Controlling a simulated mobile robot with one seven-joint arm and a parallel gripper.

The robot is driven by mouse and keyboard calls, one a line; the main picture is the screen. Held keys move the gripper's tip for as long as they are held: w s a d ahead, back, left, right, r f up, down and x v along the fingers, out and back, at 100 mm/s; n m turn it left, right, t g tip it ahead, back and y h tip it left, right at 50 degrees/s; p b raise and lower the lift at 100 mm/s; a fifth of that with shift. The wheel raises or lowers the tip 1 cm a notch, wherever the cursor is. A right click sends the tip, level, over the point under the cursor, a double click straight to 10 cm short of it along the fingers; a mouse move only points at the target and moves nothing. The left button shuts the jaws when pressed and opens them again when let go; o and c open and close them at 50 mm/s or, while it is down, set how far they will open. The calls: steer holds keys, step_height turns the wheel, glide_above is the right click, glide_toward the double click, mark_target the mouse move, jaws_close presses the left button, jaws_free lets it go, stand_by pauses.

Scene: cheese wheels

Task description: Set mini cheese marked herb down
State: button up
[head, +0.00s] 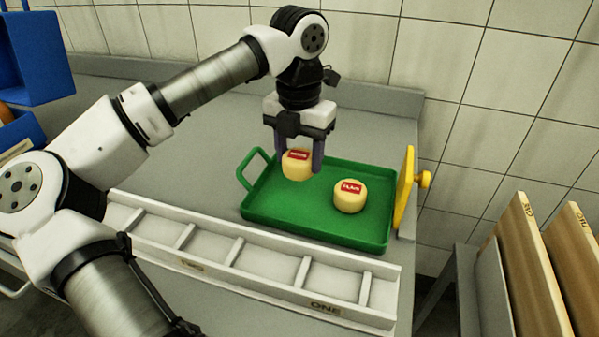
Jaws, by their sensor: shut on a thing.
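My gripper (300,166) points down over the green tray (290,220), its fingers on either side of a small yellow cheese (296,172) with a red label. The label is too small to read, so I cannot tell whether it says herb. I cannot tell whether this cheese touches the tray or hangs just above it. A second yellow cheese (350,200) with a red label stands upright in the tray, to the right and nearer, apart from the first. Its lettering is not clear either.
A white rack (230,252) with several compartments runs along the counter's front edge. A yellow disc with a knob (405,188) stands right of the tray. Blue bins (38,58) are at the left, wooden boards (527,262) at the right. The tray's front left is bare.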

mark_target(299, 174)
steer(key=shift+f, duration=2.35)
steer(key=shift+f, duration=0.2)
steer(key=o, duration=1)
steer(key=shift+r, duration=0.1)
step_height(299, 174, up, 12)
steer(key=shift+r, duration=0.1)
